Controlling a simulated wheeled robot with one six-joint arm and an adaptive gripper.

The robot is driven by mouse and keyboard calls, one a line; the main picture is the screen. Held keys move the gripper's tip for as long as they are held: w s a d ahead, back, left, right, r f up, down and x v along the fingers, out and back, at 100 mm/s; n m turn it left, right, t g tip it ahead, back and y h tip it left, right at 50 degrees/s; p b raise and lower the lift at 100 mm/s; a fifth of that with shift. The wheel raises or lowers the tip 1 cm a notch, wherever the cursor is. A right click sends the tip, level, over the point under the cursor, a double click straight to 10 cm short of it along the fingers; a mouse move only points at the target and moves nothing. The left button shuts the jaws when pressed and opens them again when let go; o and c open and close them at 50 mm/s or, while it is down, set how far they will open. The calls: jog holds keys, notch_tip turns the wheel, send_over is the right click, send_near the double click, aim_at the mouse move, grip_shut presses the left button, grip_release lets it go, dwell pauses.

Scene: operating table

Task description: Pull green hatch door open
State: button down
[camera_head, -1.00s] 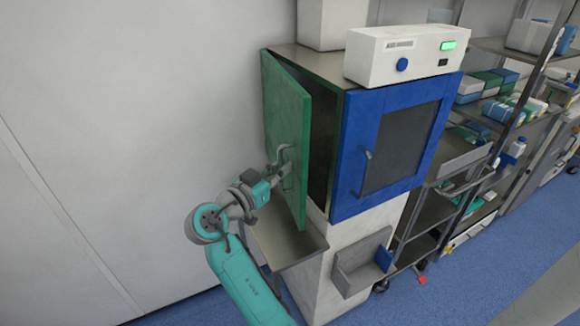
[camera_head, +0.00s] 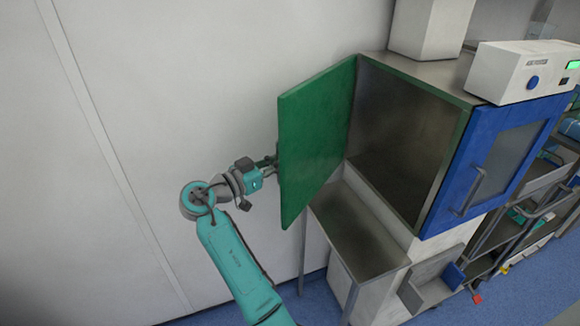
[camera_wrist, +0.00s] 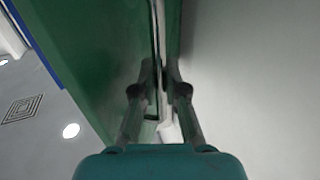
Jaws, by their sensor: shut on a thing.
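The green hatch door (camera_head: 314,140) stands swung well out to the left of its cabinet, and the dark metal compartment (camera_head: 400,135) behind it shows empty. My gripper (camera_head: 272,163) is at the door's outer left edge, partly hidden by the door. In the wrist view my gripper (camera_wrist: 164,82) has its fingers closed together on the door's handle (camera_wrist: 157,45) beside the green door face (camera_wrist: 100,60). The handle is hidden in the head view.
A blue door (camera_head: 490,160) with a window is shut on the right of the cabinet. A metal shelf (camera_head: 355,235) juts out below the opening. The white wall (camera_head: 180,80) is close behind my gripper and the green door.

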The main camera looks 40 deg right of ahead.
jog(key=shift+w+a, duration=0.2)
jog(key=shift+w, duration=0.75)
jog(key=c, duration=1.5)
grip_release()
jog(key=a, duration=1.2)
jog(key=shift+s, duration=0.4)
